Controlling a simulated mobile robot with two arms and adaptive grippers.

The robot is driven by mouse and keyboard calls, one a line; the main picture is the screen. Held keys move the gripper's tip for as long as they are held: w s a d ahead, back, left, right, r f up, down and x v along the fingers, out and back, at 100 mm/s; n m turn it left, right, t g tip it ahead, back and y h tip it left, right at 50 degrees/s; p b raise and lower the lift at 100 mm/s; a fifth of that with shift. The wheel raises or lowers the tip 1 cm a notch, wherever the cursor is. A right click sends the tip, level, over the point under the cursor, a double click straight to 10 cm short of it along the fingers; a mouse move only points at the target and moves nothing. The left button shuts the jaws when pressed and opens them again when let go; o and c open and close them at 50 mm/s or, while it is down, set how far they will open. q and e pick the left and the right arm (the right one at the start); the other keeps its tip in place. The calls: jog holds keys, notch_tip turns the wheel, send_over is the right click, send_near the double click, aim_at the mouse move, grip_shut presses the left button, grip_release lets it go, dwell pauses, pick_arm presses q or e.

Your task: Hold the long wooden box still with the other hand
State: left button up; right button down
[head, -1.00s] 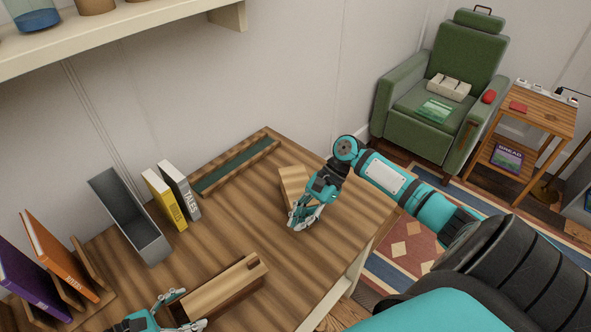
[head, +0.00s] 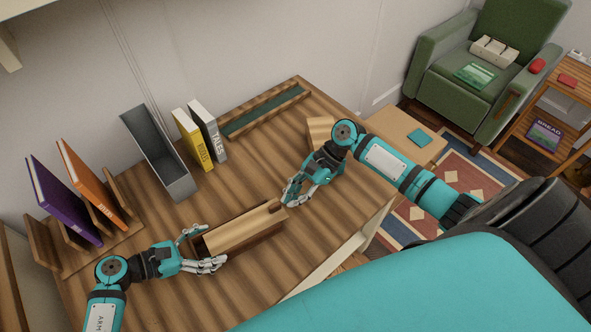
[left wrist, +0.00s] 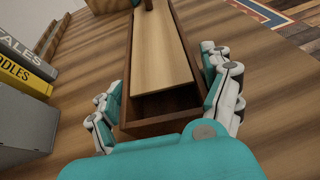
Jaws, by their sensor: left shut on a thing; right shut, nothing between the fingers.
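The long wooden box (head: 248,240) lies on the plank table, its dark sides topped by a light sliding lid (head: 236,228). In the left wrist view the box (left wrist: 150,127) has a small dark gap at its near end, beyond which the lid (left wrist: 158,60) covers it. My left gripper (head: 204,248) is shut on the left end of the box, one finger on each side. Its fingers also flank the box in the left wrist view (left wrist: 166,100). My right gripper (head: 289,198) is shut and empty, close to the box's right end; I cannot tell whether it touches.
A wooden block (head: 320,131) stands behind my right gripper. A grey open holder (head: 160,160), yellow book (head: 189,140) and grey book (head: 209,132) stand at the back. A wooden rack (head: 48,243) holds purple and orange books at left. A green-lined tray (head: 262,112) lies behind. The front table is clear.

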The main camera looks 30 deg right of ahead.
aim_at(273, 215)
pick_arm(q)
jog(key=shift+s+f, duration=0.1)
pick_arm(e)
jog(key=shift+a, duration=1.85)
jog(key=d, duration=0.5)
jog(key=shift+r, duration=0.2)
jog(key=v, duration=0.9)
jog(key=shift+r, duration=0.1)
pick_arm(q)
jog(key=o, duration=1.2)
